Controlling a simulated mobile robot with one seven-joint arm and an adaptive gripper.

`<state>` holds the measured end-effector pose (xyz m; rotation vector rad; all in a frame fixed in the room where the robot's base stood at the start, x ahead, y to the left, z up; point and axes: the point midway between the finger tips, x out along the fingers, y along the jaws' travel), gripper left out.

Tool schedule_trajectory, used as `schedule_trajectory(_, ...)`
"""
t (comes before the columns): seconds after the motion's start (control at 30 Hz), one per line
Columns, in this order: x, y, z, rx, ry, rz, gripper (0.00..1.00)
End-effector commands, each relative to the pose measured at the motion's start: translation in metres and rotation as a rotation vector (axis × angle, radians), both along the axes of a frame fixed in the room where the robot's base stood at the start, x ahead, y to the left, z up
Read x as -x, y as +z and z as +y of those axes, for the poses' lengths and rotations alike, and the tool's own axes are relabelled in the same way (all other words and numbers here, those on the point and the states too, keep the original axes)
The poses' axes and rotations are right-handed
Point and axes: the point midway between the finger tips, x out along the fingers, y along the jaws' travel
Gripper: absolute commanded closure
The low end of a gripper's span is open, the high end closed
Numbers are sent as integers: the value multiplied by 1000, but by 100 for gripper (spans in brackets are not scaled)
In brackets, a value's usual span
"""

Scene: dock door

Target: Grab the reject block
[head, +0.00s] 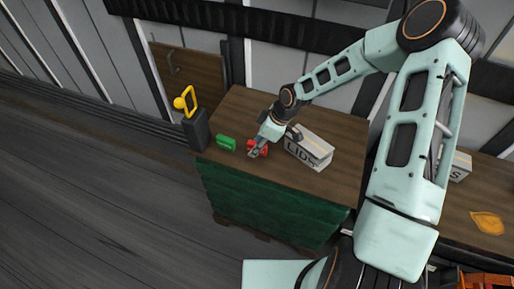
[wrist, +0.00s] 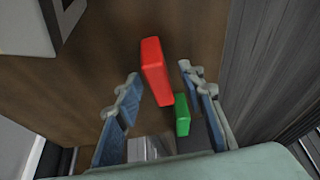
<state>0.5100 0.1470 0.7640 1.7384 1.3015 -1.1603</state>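A red block (head: 264,146), the likely reject block, is on the brown table top, partly hidden by my gripper (head: 257,152) in the head view. In the wrist view the red block (wrist: 157,71) appears between and ahead of the two fingertips of my gripper (wrist: 159,75). The fingers are spread apart with nothing held. I cannot tell how far the tips are above the table. A green block (head: 226,142) lies to the left of the red one; it also shows in the wrist view (wrist: 182,114), close behind the red block. No marking is readable on either block.
A white box marked LIDS (head: 310,149) stands right of the gripper on the table (head: 325,115). A dark post with a yellow handle (head: 197,128) stands at the table's left corner. An orange leaf-shaped item (head: 486,222) lies at far right. Open floor (head: 100,200) is to the left.

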Motion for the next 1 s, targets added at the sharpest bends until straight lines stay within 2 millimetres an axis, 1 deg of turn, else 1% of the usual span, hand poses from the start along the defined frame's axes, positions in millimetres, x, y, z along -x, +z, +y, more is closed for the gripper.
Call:
schedule_trajectory(0.17, 0, 0, 0, 0, -1, -1, 64)
schedule_trajectory(0.2, 0, 0, 0, 0, -1, -1, 66)
schedule_trajectory(0.5, 0, 0, 0, 0, -1, 0, 99)
schedule_trajectory(0.83, 0, 2, 0, 0, -1, -1, 100)
schedule_trajectory(1.0, -1, 13, 0, 0, -2, -1, 100)
